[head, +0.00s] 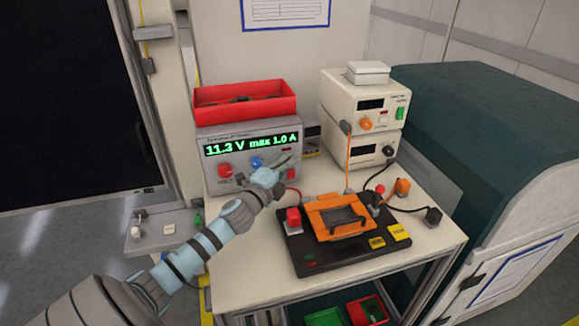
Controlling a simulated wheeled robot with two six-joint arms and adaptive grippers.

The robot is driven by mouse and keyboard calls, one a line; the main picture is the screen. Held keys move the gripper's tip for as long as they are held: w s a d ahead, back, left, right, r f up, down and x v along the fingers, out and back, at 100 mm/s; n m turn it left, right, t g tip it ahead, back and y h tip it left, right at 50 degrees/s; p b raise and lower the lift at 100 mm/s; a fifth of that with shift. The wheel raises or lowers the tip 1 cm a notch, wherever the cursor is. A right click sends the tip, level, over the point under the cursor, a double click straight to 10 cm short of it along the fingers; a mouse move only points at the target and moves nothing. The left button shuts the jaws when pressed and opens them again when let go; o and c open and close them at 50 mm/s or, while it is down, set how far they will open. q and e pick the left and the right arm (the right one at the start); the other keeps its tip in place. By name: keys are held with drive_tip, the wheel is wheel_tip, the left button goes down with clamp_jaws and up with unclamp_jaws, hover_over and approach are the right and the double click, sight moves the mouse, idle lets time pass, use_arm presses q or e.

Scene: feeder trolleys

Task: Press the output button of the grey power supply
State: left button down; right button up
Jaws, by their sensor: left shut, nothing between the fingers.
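The grey power supply (212,178) stands at the back left of the white table. Its lit green display reads 11.3 V max 1.0 A. A red knob (225,170) and a blue knob (256,162) sit below the display. A small red button (291,174) shows at the lower right of the front panel; I cannot read its label. My right gripper is out of view.
A red bin (245,103) sits on the grey supply. Two cream instruments (340,97) are stacked to its right. A black fixture with an orange clamp (340,217), a red button (293,217) and cables takes up the table's middle. A dark green cabinet (490,130) stands at right.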

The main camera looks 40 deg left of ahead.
use_arm(q)
drive_tip(key=shift+a+r, duration=0.1)
drive_tip(key=shift+s+d+p, duration=0.1)
drive_tip(key=shift+d+p, duration=0.4)
drive_tip(key=s+d+b, duration=0.1)
drive_tip(key=s+d, duration=0.3)
drive_tip(key=s, duration=0.8)
drive_tip(key=shift+d, duration=0.15)
wheel_tip(320, 180, up, 7)
drive_tip(key=p, duration=0.7)
